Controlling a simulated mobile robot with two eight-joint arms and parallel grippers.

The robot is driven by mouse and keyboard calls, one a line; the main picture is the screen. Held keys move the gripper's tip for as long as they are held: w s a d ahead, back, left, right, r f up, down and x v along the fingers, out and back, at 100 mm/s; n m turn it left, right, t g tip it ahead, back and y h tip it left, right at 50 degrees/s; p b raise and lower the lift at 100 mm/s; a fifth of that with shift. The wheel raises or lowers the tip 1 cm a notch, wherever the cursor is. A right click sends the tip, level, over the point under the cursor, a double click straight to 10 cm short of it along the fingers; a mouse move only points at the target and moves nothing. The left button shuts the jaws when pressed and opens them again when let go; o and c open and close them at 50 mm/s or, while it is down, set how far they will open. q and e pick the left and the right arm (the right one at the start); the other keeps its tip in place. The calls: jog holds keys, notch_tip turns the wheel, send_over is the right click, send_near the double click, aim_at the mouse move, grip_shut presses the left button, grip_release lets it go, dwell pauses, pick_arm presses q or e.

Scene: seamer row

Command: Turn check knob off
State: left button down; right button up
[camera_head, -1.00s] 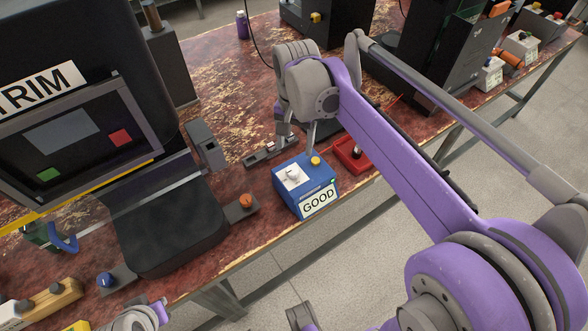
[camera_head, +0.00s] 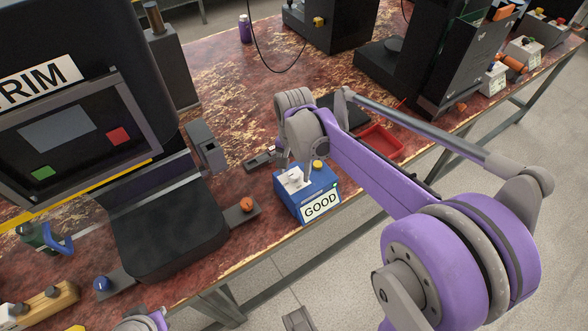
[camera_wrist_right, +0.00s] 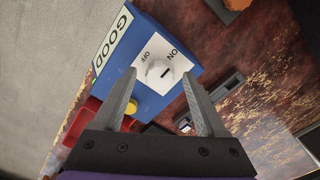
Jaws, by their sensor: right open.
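The check knob (camera_wrist_right: 157,70) is a pale round knob on a white plate marked ON and OFF, on top of a blue box (camera_head: 312,206) labelled GOOD. A dark mark shows on the ON side of the knob in the wrist view. My right gripper (camera_wrist_right: 160,82) is open, with its fingertips at either side of the knob; I cannot tell whether they touch it. My left gripper's fingers do not show.
A yellow button (camera_head: 318,164) sits beside the knob. A red tray (camera_head: 396,157) lies behind my right arm. An orange knob (camera_head: 247,204) and the black TRIM machine (camera_head: 165,225) stand to the left. The table edge runs just in front of the box.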

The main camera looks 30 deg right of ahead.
grip_shut()
dwell(0.3)
jog(key=n, duration=0.4)
jog(key=shift+r+n+p, duration=0.1)
jog(key=shift+n+p, duration=0.2)
jog(key=shift+p, duration=0.05)
jog(key=n, duration=0.4)
jog(key=shift+n+p, duration=0.3)
jog(key=n, duration=0.4)
jog(key=shift+n+p, duration=0.35)
jog(key=shift+n, duration=2.05)
